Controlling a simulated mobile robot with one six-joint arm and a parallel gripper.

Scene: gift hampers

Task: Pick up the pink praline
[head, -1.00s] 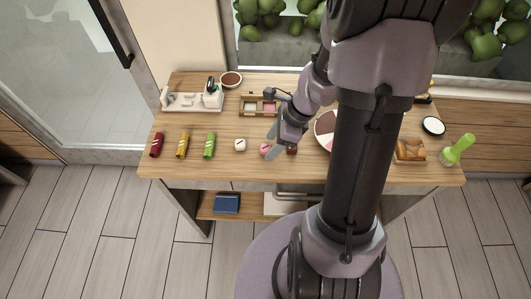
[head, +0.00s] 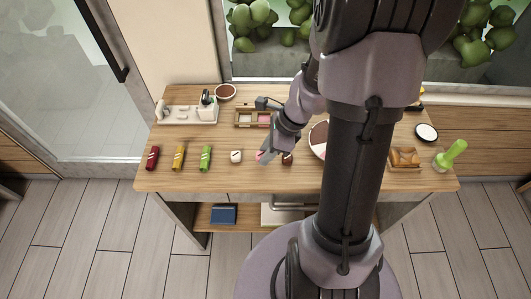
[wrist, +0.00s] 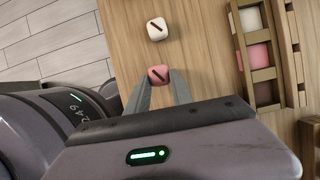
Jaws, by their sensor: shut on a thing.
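The pink praline (wrist: 159,74), with a dark stripe on top, is between the fingertips of my gripper (wrist: 160,80) in the wrist view. My gripper is shut on it. In the head view the pink praline (head: 260,155) shows only in part beside my gripper (head: 263,158), low over the front half of the table. I cannot tell whether it is clear of the wood.
A white praline (wrist: 156,29) stands close by on the wooden table (head: 220,178). A wooden box with compartments (wrist: 262,75) holds white, pink and dark pieces. A dark praline (head: 287,158) is right of my gripper. Red (head: 152,157), yellow (head: 178,157) and green (head: 205,157) rolls lie at left.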

